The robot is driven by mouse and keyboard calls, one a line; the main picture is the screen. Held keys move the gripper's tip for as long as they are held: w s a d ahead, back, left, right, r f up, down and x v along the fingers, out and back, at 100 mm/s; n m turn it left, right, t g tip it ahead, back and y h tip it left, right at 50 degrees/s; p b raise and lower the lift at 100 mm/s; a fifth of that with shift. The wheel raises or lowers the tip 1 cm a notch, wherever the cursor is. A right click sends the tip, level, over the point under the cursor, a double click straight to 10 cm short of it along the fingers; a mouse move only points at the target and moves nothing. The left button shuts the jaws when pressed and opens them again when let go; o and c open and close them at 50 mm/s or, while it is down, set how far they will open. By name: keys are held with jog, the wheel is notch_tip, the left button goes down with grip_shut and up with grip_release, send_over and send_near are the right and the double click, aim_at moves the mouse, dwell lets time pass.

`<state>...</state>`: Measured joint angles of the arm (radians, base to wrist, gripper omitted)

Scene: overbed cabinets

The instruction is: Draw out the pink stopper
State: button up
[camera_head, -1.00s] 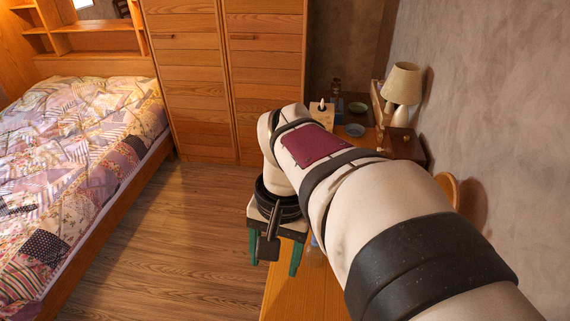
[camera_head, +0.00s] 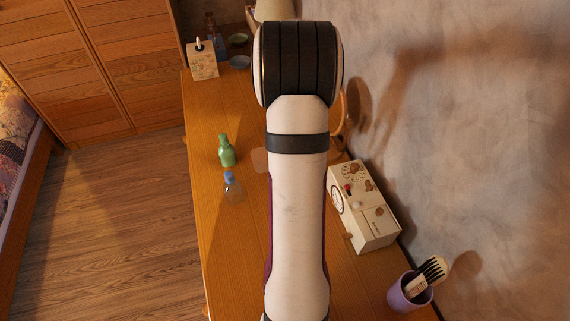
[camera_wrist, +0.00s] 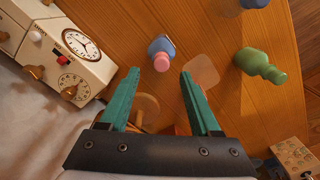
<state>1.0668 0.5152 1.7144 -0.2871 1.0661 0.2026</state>
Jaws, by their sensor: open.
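The pink stopper (camera_wrist: 161,63) sits in the mouth of a small blue bottle (camera_wrist: 162,45) in the wrist view. The bottle stands on the wooden desk, seen from above. My gripper (camera_wrist: 160,74) has two teal fingers spread apart, with nothing between them. In the wrist view the stopper appears between the fingertips, slightly beyond them; I see no contact. In the head view my arm hides the gripper, the blue bottle and the stopper.
A green bottle (camera_head: 226,152) and a clear bottle with a blue cap (camera_head: 232,187) stand near the desk's left edge. A pale translucent flat piece (camera_wrist: 202,70) lies by the blue bottle. A cream clock box (camera_head: 363,206) and a purple cup (camera_head: 410,291) line the wall.

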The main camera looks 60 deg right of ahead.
notch_tip(320, 180, down, 4)
jog(key=shift+w+a+f, duration=0.15)
jog(key=shift+f, duration=0.1)
grip_shut()
